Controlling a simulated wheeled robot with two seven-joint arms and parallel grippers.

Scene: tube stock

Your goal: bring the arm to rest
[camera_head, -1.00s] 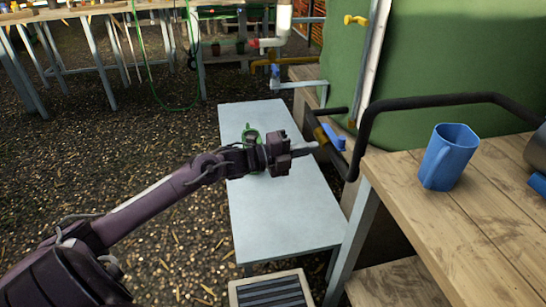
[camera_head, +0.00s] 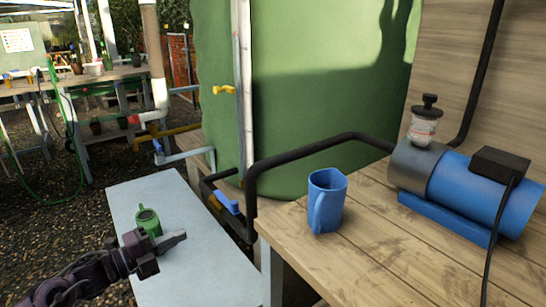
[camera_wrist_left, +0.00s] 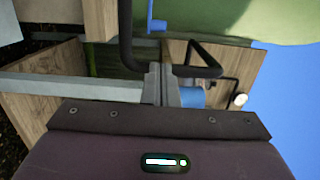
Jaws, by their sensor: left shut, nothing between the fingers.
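My left gripper (camera_head: 174,240) reaches in from the lower left in the head view, above the grey-white table. Its fingers are shut and empty, pointing right. In the left wrist view the closed fingertips (camera_wrist_left: 162,84) show at the middle, with a blue object partly hidden behind them. A blue mug (camera_head: 326,200) stands upright on the wooden bench, apart from the gripper. My right gripper is not in view.
The grey-white table (camera_head: 200,270) is mostly bare. The wooden bench (camera_head: 385,240) at right carries a blue pump (camera_head: 470,190). A black pipe (camera_head: 300,150) and a blue-handled valve (camera_head: 226,202) lie between table and bench. A large green tank (camera_head: 320,90) stands behind.

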